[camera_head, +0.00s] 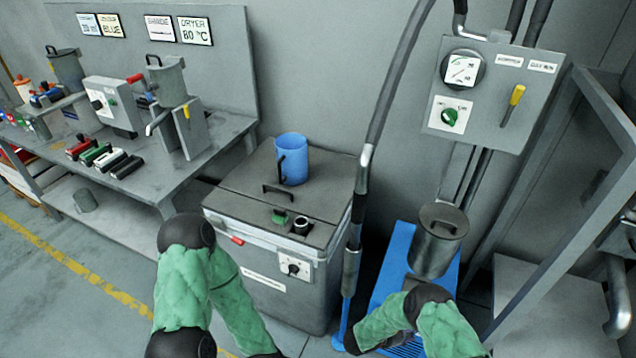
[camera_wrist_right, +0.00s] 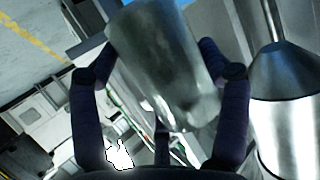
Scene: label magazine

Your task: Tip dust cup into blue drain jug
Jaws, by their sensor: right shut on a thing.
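The blue drain jug (camera_head: 293,158), with a dark handle, stands upright on the lid of a grey chest at the centre of the head view. In the right wrist view my right gripper (camera_wrist_right: 158,62) is shut on a grey metallic cup (camera_wrist_right: 160,65), with a finger on each side. I take it as the dust cup; its contents cannot be seen. My right gripper and this cup cannot be made out in the head view, where my right forearm is at the bottom right. My left arm reaches down at the bottom, its gripper out of frame.
The grey chest (camera_head: 270,250) has a lid handle and controls. A lidded grey canister (camera_head: 440,240) is over a blue base (camera_head: 395,272), beneath a gauge panel (camera_head: 495,90). A hose (camera_head: 388,95) hangs beside it. A metal frame (camera_head: 545,270) stands right; a workbench (camera_head: 125,165) left.

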